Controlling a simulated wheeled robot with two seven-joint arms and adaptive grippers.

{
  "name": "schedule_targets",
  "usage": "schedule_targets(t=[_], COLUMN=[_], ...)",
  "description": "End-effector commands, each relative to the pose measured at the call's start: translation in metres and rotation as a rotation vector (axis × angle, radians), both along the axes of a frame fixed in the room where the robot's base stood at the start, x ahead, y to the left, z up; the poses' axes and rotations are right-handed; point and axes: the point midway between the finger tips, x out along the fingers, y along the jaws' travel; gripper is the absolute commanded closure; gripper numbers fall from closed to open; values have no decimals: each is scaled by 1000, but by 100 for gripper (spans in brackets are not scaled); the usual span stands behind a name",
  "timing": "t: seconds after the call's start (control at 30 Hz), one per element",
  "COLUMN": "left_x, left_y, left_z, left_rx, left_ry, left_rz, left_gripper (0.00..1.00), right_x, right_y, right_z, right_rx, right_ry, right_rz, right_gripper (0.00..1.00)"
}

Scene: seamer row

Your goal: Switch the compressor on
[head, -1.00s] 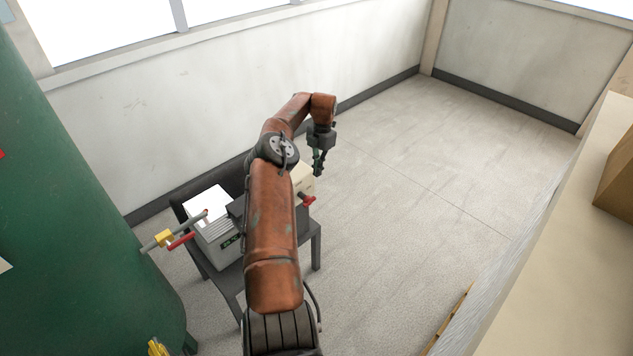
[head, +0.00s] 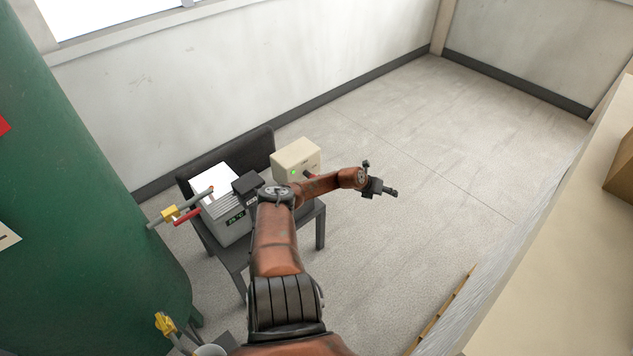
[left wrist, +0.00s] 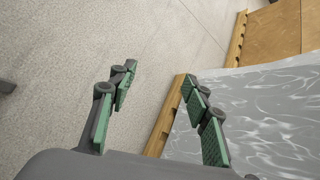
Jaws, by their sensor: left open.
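A cream box (head: 297,155) stands at the right end of a dark stand. A small green light (head: 293,172) is lit on its front. A red lever (head: 311,175) on that front is partly hidden behind my arm, so its exact position cannot be told. No label that I can read says which thing is the compressor. My left gripper (head: 388,191) is to the right of the cream box, clear of it, over open floor. In the left wrist view the gripper (left wrist: 160,100) has its green-padded fingers wide apart with nothing between them. My right gripper is out of view.
A green tank (head: 75,220) with a yellow-and-red valve (head: 170,214) fills the left. A pale counter (head: 555,270) runs along the right. The floor between is free.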

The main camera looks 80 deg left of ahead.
Motion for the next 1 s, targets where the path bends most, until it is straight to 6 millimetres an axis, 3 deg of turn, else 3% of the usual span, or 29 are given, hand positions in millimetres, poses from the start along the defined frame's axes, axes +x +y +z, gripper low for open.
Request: schedule_targets(t=[0.03,0.17,0.27,0.37,0.47,0.57,0.8,0.9,1.0], left_x=[12,30,26,8,-26,-76,-211,-248,-268], left_y=[-10,-17,-16,-10,-4,0,-12,-22,-28], left_z=[-5,5,18,34,48,59,71,73,73], left_rx=[-16,-30,-43,-51,-50,-37,64,107,134], left_ry=[-86,-311,-480,-648,-809,-966,-1262,-1330,-1365], left_rz=[63,253,420,603,798,1005,1436,1539,1591], left_gripper=[56,56,56,56,56,56,56,56,56], right_x=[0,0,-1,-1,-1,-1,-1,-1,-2], right_y=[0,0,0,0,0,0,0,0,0], right_z=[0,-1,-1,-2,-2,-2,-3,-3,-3], right_rx=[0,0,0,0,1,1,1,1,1], right_ry=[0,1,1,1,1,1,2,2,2], right_rz=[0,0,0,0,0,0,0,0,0], right_gripper=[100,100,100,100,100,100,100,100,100])
